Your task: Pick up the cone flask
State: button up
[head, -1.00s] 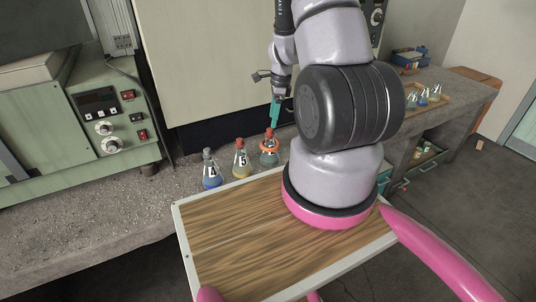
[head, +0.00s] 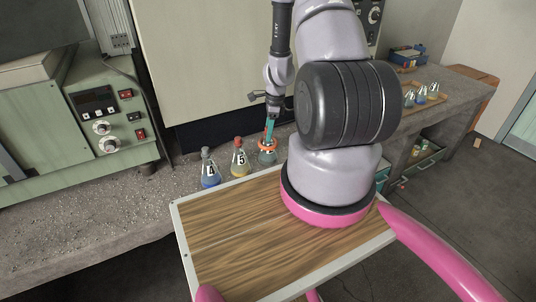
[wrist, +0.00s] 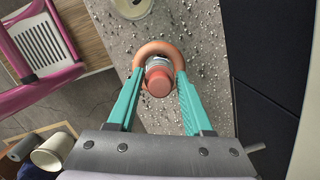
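A conical flask (head: 267,157) with an orange ring around its neck stands on the concrete bench, the rightmost of three in a row. The wrist view looks down on its red stopper (wrist: 158,82) and orange ring (wrist: 150,48). My gripper (head: 269,139) points down at its neck. In the wrist view my gripper's teal fingers (wrist: 158,82) are apart, one on each side of the stopper, with gaps visible between. Beside it stand a yellow flask (head: 240,161) labelled 5 and a blue flask (head: 210,173) with a grey stopper.
A green instrument cabinet (head: 112,115) stands at left and a pale panel (head: 200,70) rises behind the flasks. More flasks (head: 421,97) stand in a tray on the bench at right, near a blue box (head: 407,56). A round pale object (wrist: 132,8) is cut off at the wrist view's top.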

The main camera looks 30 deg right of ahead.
grip_shut()
dwell(1.2)
